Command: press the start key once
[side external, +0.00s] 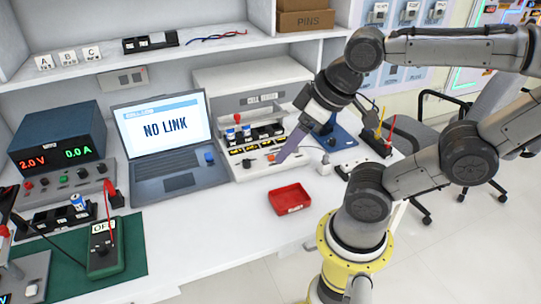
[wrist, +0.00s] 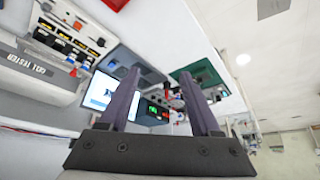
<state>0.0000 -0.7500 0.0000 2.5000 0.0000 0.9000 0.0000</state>
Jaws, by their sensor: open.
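No key with a readable start label shows in either view. The laptop (side external: 165,130) stands open on the bench, its screen reading "NO LINK"; it also shows in the wrist view (wrist: 97,92). The white cell tester (side external: 262,98), with black slots and small labels, stands right of the laptop; in the wrist view it lies at upper left (wrist: 30,68). My gripper (side external: 281,157) has purple fingers pointing down near the tester's front right; I cannot tell its exact height. In the wrist view my gripper (wrist: 157,72) has its fingers apart with nothing between them.
A red tray (side external: 289,199) lies in front of the tester. A power supply (side external: 58,140) reading 2.0 V and 0.0 A stands left of the laptop. A multimeter (side external: 104,248) lies on a green mat (side external: 60,280). Bench front is clear between mat and tray.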

